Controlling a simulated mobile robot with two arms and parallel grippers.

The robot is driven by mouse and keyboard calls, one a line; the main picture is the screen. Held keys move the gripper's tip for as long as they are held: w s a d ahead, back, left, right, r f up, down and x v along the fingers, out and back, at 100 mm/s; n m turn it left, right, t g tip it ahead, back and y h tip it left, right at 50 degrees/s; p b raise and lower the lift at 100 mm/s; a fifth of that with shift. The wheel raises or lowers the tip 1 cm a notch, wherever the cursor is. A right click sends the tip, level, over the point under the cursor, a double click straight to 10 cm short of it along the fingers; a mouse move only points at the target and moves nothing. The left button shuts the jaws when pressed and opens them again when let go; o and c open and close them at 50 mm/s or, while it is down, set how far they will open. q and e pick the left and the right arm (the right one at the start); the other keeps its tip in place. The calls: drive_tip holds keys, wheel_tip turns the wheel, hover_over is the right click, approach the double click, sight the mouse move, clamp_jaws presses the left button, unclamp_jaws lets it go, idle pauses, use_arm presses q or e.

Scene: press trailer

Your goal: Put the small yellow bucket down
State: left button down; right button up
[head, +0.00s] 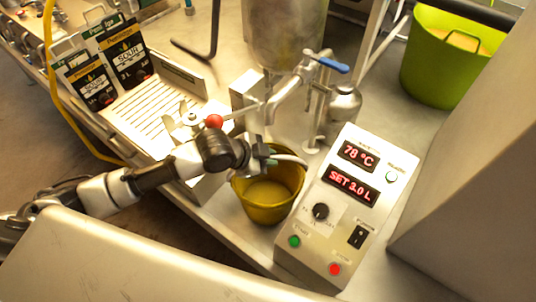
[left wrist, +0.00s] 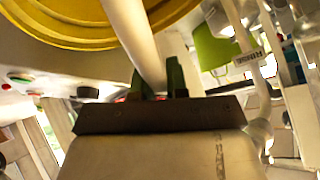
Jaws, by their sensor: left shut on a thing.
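The small yellow bucket (head: 250,209) is upright beside the control box, near the front edge of the metal counter. It holds some yellowish liquid. My left gripper (head: 268,158) is at the top of the bucket, shut on its pale handle. In the left wrist view the pale handle bar (left wrist: 132,35) runs between the green fingertips (left wrist: 160,80), with the yellow bucket (left wrist: 60,30) beyond. I cannot tell whether the bucket's base touches the counter. My right gripper is not in view.
The control box (head: 335,230) with red displays stands close at the bucket's right. A tap with a blue lever (head: 333,65) and a steel tank (head: 284,30) are behind. A slatted tray (head: 165,105) with black packs lies left. A green bucket (head: 425,65) stands at back right.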

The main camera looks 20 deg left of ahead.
use_arm(q)
drive_tip(key=shift+f, duration=0.1)
drive_tip(key=c, duration=1.1)
unclamp_jaws()
drive_tip(key=b+v, duration=0.1)
drive_tip(key=v, duration=1.1)
drive_tip(key=shift+b, duration=0.4)
